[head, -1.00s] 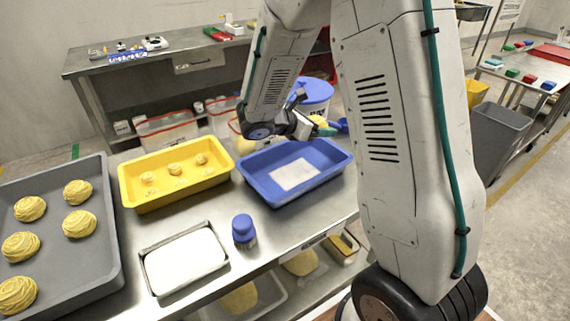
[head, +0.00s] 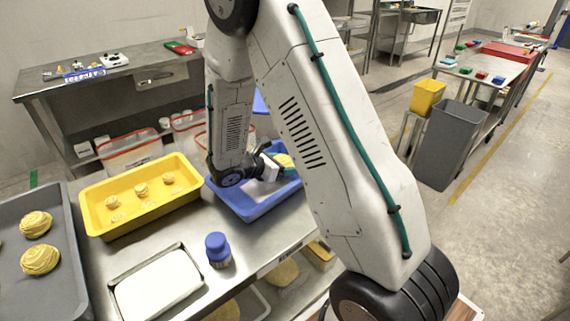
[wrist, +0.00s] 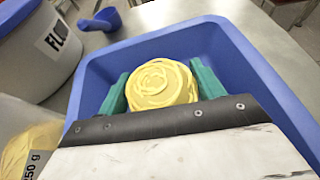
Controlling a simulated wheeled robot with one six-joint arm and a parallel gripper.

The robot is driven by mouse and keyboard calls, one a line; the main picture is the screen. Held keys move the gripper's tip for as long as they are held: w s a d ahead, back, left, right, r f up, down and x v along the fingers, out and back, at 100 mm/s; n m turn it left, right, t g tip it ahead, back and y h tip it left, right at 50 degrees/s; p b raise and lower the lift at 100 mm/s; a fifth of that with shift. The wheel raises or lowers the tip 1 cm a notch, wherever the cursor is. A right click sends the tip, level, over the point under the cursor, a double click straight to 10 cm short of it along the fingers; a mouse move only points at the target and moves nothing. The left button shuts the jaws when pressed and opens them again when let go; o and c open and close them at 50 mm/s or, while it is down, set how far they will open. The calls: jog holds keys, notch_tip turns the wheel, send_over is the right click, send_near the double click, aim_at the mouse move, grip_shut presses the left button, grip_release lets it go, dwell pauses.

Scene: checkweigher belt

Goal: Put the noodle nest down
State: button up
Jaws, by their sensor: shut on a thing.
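The noodle nest (wrist: 162,84) is a pale yellow coil between the green fingers of my gripper (wrist: 162,90) in the wrist view. The gripper is shut on it. The blue tray (wrist: 95,88) lies below and around them in that view. In the head view, my gripper (head: 277,168) is over the blue tray (head: 259,208), with a little of the nest (head: 285,160) showing. My arm hides much of the tray. Whether the nest touches the tray floor I cannot tell.
A yellow tray (head: 140,216) with several small nests stands left of the blue tray. A grey tray (head: 66,282) with larger nests is at far left. A blue-capped shaker (head: 218,250) and a white-filled tray (head: 158,289) are in front. A flour tub (wrist: 40,50) stands beside the blue tray.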

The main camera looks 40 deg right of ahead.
jog(key=shift+f, duration=0.1)
jog(key=shift+f, duration=0.35)
jog(key=shift+f, duration=0.15)
jog(key=o, duration=1)
jog(key=shift+o, duration=0.2)
